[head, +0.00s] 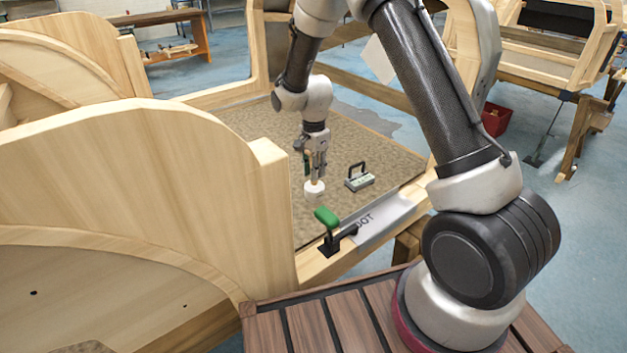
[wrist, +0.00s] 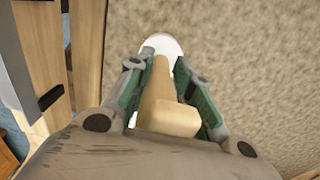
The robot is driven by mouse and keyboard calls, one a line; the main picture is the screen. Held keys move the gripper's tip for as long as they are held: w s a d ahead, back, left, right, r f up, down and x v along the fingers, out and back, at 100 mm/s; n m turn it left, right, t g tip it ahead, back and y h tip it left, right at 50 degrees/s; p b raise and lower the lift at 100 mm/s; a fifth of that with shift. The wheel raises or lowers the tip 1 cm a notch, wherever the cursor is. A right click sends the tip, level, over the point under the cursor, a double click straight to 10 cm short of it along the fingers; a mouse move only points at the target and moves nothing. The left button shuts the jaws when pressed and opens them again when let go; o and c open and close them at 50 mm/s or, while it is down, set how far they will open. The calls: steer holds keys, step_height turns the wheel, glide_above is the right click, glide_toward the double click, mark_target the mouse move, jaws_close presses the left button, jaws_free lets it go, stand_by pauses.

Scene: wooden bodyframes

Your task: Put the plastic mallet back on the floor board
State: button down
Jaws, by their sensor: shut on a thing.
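The plastic mallet has a white head (head: 314,189) and a light wooden handle, which shows in the wrist view (wrist: 160,105). My gripper (head: 316,172) is shut on the handle, and in the wrist view its two green-padded fingers (wrist: 163,85) lie on either side of it. The mallet hangs head down over the speckled brown floor board (head: 240,122) inside the wooden bodyframe. I cannot tell whether the white head touches the board. In the wrist view part of the head (wrist: 160,45) shows beyond the fingertips.
A small device with a black handle (head: 359,178) stands on the board just right of the mallet. A green-handled clamp (head: 327,217) sits on the front rail beside a silver plate (head: 385,222). A tall curved wooden panel (head: 150,170) rises at the left. Board behind the mallet is clear.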

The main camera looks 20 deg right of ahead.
steer(key=shift+f, duration=1.7)
steer(key=shift+f, duration=0.15)
steer(key=c, duration=1.3)
jaws_free()
